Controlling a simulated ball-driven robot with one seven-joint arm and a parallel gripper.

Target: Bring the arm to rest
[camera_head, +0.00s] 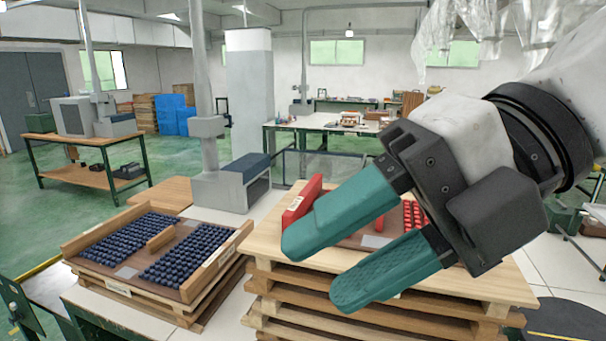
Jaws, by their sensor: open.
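My gripper (318,268) is in the right half of the view, raised in front of a stack of wooden trays. Its two teal fingers are spread apart with nothing between them. My arm comes in from the upper right. The gripper hides much of the top tray and part of what lies on it.
The wooden tray stack (375,317) carries red pieces (413,214) and a red block (301,202). At left, another tray (85,240) holds rows of dark blue pieces (181,254). A grey machine with a post (222,188) stands behind them. Workbenches stand farther back.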

